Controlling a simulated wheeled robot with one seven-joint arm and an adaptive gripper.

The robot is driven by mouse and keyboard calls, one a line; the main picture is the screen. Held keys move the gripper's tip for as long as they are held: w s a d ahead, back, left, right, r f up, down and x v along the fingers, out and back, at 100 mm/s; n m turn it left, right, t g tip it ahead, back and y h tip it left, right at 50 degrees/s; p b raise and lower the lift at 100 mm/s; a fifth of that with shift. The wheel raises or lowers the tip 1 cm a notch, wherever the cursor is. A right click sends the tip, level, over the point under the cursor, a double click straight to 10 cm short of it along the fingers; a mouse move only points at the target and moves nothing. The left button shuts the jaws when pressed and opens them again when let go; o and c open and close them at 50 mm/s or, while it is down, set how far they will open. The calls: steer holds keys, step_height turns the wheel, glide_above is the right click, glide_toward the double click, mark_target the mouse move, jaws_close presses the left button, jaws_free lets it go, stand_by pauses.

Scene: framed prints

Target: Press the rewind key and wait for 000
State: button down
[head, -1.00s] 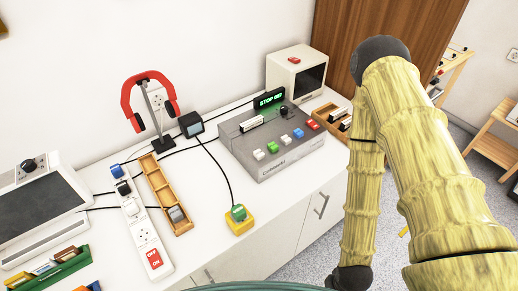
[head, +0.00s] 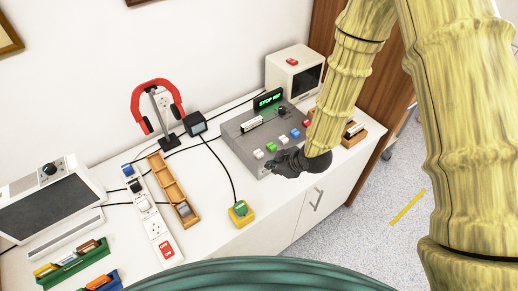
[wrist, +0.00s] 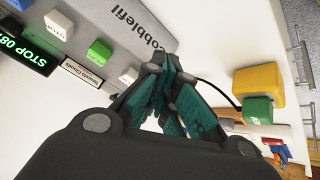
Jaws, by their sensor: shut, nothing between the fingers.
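The grey tape deck (head: 240,145) stands on the white cabinet. Its green-lit display (head: 267,100) reads STOP and a number that looks like 08 plus an unclear last digit; it also shows in the wrist view (wrist: 27,49). Along its front are a white key (head: 258,154), a green key (head: 271,147), another white key (head: 283,140), a blue key (head: 295,133) and a red key (head: 307,123). I cannot read which is rewind. My gripper (wrist: 158,68) is shut and empty, near the front edge beside the first white key (wrist: 129,75), apparently not touching it.
A yellow box with a green button (head: 240,211) sits left of my gripper, its cable running back. A power strip (head: 150,215), wooden tray (head: 172,190) and red headphones (head: 157,100) stand farther left. A cream monitor (head: 292,75) is behind the deck.

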mark_target(257, 154)
steer(key=w+a+r+n+t+y+p, duration=0.1)
steer(key=w+a+r+n, duration=0.4)
steer(key=r, duration=0.6)
steer(key=shift+w+a+r+y, duration=0.3)
steer(key=shift+w+a, duration=0.2)
steer(key=shift+w, duration=0.5)
steer(key=shift+f, duration=0.15)
steer(key=shift+f+b, duration=2.7)
steer(key=shift+f, duration=1.6)
steer(key=shift+f, duration=0.15)
steer(key=shift+f+b, duration=0.3)
steer(key=shift+b, duration=0.05)
steer(key=shift+f+b, duration=0.55)
steer(key=shift+f, duration=0.3)
steer(key=shift+r, duration=0.25)
steer(key=shift+r+p, duration=0.8)
steer(key=shift+r, duration=0.25)
